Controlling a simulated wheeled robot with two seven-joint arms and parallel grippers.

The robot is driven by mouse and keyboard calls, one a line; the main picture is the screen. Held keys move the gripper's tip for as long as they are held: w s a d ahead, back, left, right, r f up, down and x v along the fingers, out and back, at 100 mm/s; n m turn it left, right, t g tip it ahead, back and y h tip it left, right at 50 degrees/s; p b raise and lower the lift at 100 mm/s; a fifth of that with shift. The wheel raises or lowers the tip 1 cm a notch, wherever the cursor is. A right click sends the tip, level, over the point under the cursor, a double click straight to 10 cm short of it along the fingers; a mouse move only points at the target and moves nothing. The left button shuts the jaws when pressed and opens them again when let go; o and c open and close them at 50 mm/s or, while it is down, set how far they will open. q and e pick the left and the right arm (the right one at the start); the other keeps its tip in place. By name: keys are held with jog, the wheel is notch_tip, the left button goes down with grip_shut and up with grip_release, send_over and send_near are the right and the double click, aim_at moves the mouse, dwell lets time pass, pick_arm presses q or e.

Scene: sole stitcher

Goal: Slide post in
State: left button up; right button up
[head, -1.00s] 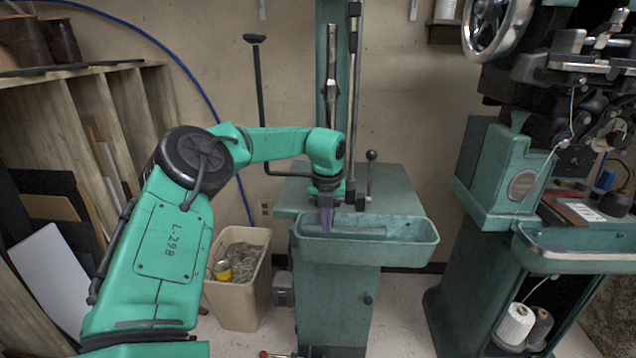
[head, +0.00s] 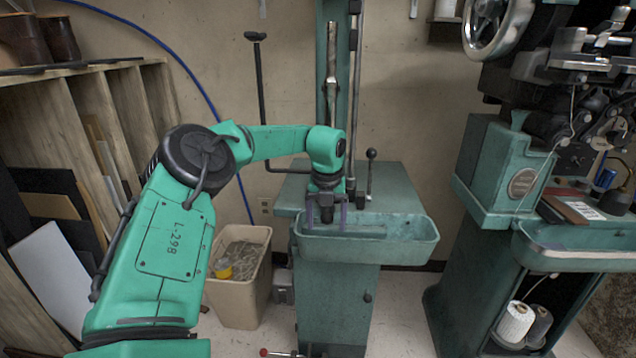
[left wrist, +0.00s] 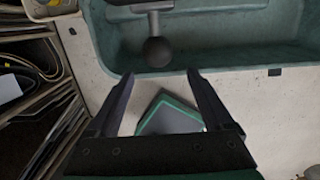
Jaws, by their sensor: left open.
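My left gripper (head: 326,218) is open and empty at the left part of the green tray (head: 425,240) on the middle machine. In the left wrist view its two dark fingers (left wrist: 160,82) are spread, with a green-edged dark shape (left wrist: 170,118) showing between and beyond them. A dark ball-ended piece (left wrist: 157,52) stands past the fingertips, over the tray (left wrist: 230,62), apart from the fingers. In the head view a ball-topped lever (head: 371,155) stands right of the gripper. Upright steel rods (head: 354,85) rise behind. I cannot tell which part is the post. My right gripper is not in view.
A bin (head: 240,285) stands on the floor left of the machine. A bent black lever (head: 260,100) rises behind my forearm. The larger stitching machine (head: 495,180) stands at right. Wooden shelving (head: 75,110) is at left. Floor shows between the machines.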

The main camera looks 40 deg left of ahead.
pick_arm(q)
notch_tip(320, 180, up, 7)
jog(key=s+d+p, duration=0.1)
jog(key=p, duration=0.3)
jog(key=shift+s, duration=0.3)
jog(key=shift+d, duration=0.1)
